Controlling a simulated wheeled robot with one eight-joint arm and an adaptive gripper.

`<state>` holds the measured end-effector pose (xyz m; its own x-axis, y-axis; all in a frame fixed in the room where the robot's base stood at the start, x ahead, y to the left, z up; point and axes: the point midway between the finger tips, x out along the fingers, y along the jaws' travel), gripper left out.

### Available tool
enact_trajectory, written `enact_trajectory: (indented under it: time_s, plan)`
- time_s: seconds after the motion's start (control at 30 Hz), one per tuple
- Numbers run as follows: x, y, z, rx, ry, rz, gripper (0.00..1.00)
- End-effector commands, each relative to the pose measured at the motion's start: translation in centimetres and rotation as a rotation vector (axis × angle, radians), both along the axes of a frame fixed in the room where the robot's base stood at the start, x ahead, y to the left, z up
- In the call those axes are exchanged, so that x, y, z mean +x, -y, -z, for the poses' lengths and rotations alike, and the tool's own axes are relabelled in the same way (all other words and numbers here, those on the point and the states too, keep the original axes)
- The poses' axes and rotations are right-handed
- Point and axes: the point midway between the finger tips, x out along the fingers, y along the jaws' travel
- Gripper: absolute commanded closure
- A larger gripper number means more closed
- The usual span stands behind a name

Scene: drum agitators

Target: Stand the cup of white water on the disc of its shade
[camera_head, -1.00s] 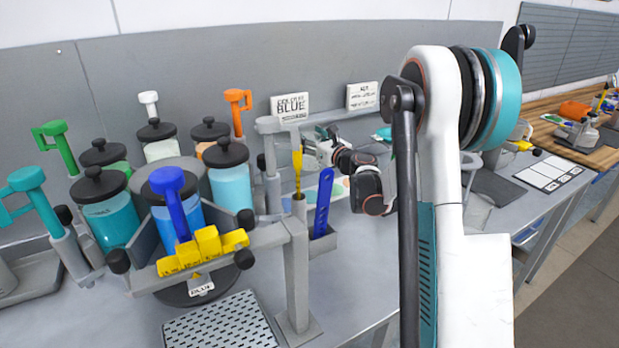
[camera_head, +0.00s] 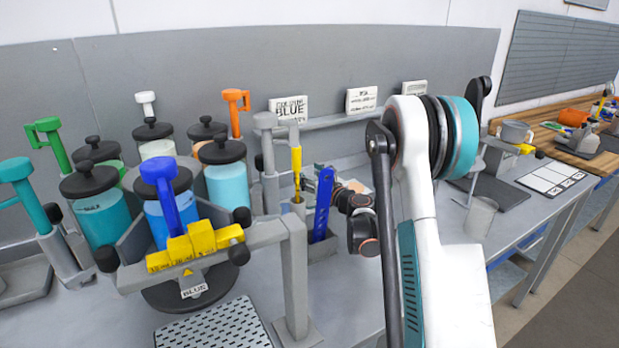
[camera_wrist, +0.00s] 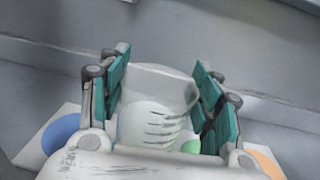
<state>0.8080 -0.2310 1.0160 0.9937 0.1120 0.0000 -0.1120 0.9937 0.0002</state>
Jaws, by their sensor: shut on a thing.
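My gripper (camera_wrist: 162,72) is shut on a pale, translucent cup (camera_wrist: 152,112) with dark marks on its side. The cup's rim is at the top of the wrist view picture, between the two teal finger pads. Below it lies a white card (camera_wrist: 28,152) with coloured discs: a blue disc (camera_wrist: 60,133) to the left, a green disc (camera_wrist: 191,146) partly hidden by the cup, and an orange disc (camera_wrist: 266,163) to the right. No white disc shows. Whether the cup touches the card cannot be told.
Drum agitator jars (camera_head: 225,180) with coloured handles stand at the left, behind a grey frame with yellow blocks (camera_head: 192,247). A blue strip tool (camera_head: 323,203) and a yellow one (camera_head: 296,170) stand close to my gripper. Another clear cup (camera_head: 480,217) stands on the right.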

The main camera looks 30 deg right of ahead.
Motion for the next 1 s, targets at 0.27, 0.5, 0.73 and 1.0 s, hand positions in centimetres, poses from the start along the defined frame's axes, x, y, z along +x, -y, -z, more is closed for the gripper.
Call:
enact_trajectory:
  time_s: [0.27, 0.5, 0.73, 1.0]
  plan:
    - [0.0, 0.0, 0.3, 0.000, 0.000, 0.000, 0.88]
    - [0.0, 0.0, 0.2, 0.000, 0.000, 0.000, 0.22]
    - [0.0, 0.0, 0.1, 0.000, 0.000, 0.000, 0.22]
    - [-2.7, 0.4, -0.3, 0.000, 0.000, 0.002, 0.22]
